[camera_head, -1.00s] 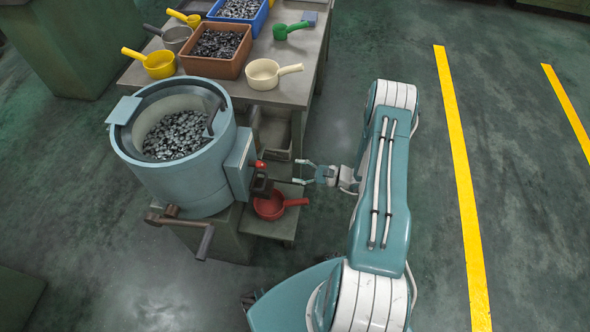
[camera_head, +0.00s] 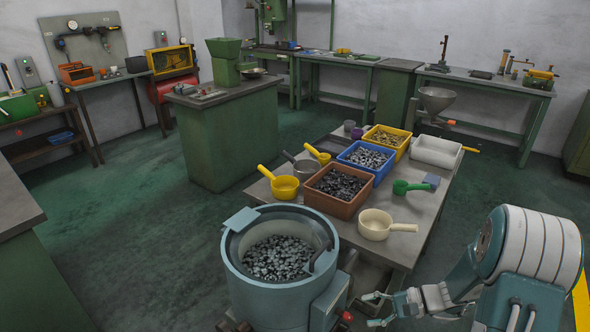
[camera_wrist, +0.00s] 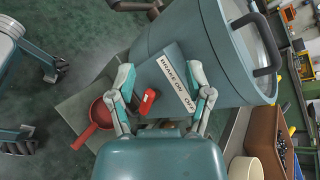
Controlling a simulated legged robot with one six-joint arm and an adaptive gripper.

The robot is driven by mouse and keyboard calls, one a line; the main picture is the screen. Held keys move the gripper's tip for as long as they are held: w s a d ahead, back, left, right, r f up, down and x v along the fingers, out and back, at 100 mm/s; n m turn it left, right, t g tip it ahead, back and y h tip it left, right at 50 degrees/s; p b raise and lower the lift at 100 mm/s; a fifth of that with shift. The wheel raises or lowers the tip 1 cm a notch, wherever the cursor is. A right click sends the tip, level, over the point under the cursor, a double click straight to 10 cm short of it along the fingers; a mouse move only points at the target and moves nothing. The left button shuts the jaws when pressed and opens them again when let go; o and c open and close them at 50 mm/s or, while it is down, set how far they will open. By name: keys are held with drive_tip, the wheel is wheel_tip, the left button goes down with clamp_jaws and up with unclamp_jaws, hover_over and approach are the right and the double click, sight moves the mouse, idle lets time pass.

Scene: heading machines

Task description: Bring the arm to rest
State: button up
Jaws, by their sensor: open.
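My gripper (camera_head: 371,309) is open and empty at the bottom right of the head view, at the end of my teal and white arm. It is right of the teal round bowl machine (camera_head: 232,277), which is filled with small metal parts. In the wrist view my gripper (camera_wrist: 160,76) has its two fingers spread in front of the machine's box, with a gap between them. Between the fingers show a red lever (camera_wrist: 147,102) and a white label (camera_wrist: 176,85) reading BRAKE ON OFF. The lever looks apart from both fingers; contact is hard to judge.
A red scoop (camera_wrist: 99,114) lies on a low shelf beside the left finger. A grey table (camera_head: 419,228) behind the machine holds bins, including a brown one (camera_head: 352,207), and a cream scoop (camera_head: 374,225). A green cabinet (camera_head: 220,150) stands farther back. Open floor lies at left.

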drive_tip(key=s+a+r+n+t+h, duration=0.1)
drive_tip(key=s+r+n+t+h, duration=0.1)
drive_tip(key=s+r+n+h, duration=0.3)
drive_tip(key=s+a+r+n+t+h, duration=0.2)
drive_tip(key=s+r+n+h, duration=0.3)
drive_tip(key=s+r, duration=0.8)
wheel_tip(320, 180, up, 5)
drive_tip(key=h, duration=0.3)
drive_tip(key=shift+s+f+h, duration=0.15)
drive_tip(key=shift+s+h, duration=0.15)
drive_tip(key=shift+h, duration=0.1)
